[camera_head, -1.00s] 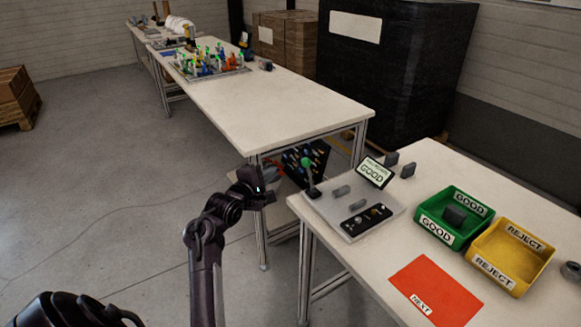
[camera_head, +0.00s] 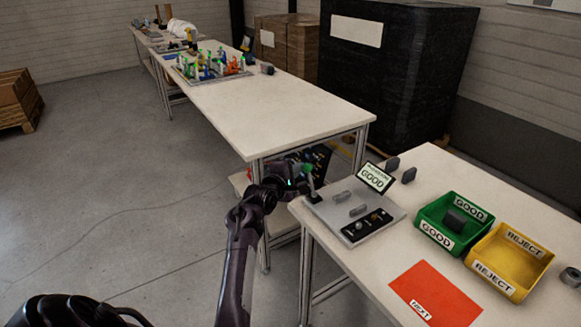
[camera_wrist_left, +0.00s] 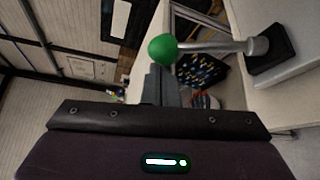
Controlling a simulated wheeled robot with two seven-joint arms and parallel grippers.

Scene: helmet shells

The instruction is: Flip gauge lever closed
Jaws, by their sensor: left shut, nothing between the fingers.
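The gauge fixture (camera_head: 336,221) is a grey plate at the left end of the near table. Its lever (camera_head: 311,182) stands roughly upright at the plate's back left corner and has a green knob (camera_head: 307,169). In the left wrist view the green knob (camera_wrist_left: 163,50) sits just beyond my fingertips, with the metal rod running right to a dark base (camera_wrist_left: 270,58). My left gripper (camera_head: 300,180) is shut and empty, just left of the lever. I cannot tell whether the fingers (camera_wrist_left: 158,78) touch the knob. My right gripper is not in view.
A tilted display (camera_head: 375,177) reading GOOD stands behind the plate. A green bin (camera_head: 440,238), a yellow bin (camera_head: 490,278) and a red mat (camera_head: 436,295) lie to the right. Small grey blocks (camera_head: 408,175) sit near the display. A long table (camera_head: 270,105) stands behind.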

